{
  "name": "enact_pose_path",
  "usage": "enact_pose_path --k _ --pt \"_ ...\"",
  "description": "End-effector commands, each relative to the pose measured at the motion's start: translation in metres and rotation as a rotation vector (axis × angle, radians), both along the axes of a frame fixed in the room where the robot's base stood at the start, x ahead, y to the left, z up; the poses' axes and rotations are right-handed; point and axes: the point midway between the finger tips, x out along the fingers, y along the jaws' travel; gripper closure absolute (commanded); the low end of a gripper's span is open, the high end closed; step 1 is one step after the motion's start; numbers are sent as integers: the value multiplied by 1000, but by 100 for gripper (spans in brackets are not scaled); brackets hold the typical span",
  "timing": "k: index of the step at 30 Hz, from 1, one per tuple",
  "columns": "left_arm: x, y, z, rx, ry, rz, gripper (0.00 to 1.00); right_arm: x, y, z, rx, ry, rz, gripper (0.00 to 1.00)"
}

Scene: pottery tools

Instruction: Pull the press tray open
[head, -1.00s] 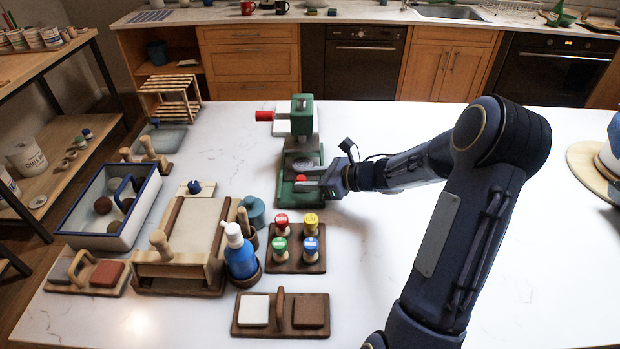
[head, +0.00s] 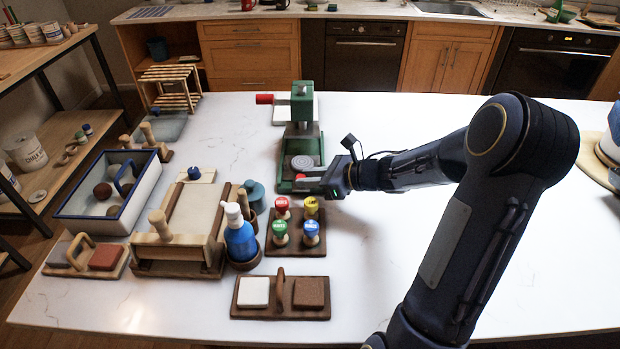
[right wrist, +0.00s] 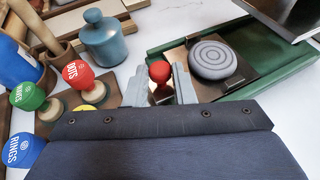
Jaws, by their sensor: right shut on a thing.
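The green press (head: 304,115) stands at the middle of the table, with a red handle on its upper left. Its tray (right wrist: 203,90) is a flat brown plate on the green base, bearing a grey ringed disc (head: 302,162). The disc also shows in the right wrist view (right wrist: 213,58), out in front of the press's upper part. A red knob (right wrist: 160,71) is at the tray's near end. My right gripper (head: 308,180) is shut on this knob, one finger on each side in the right wrist view (right wrist: 160,85). My left gripper is not in view.
A rack of coloured stamps (head: 296,242) stands just nearer than the press. A teal jar (head: 255,195), a blue bottle (head: 240,240) and a wooden slab roller (head: 190,222) are to the left.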

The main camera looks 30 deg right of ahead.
Motion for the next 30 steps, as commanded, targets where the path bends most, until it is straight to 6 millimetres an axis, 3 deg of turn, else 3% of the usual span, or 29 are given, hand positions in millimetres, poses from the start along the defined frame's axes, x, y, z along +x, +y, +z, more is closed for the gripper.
enact_pose_path --k 3,4,9,19,30 --pt "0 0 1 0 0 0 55 0 0 1 3 0 0 100" --pt "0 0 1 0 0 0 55 0 0 1 3 0 0 76" --pt "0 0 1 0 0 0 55 0 0 0 2 1 0 57" --pt "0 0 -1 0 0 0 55 -4 -3 2 1 0 -1 57" --pt "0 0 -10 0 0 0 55 -47 -35 23 -1 -1 -3 57"
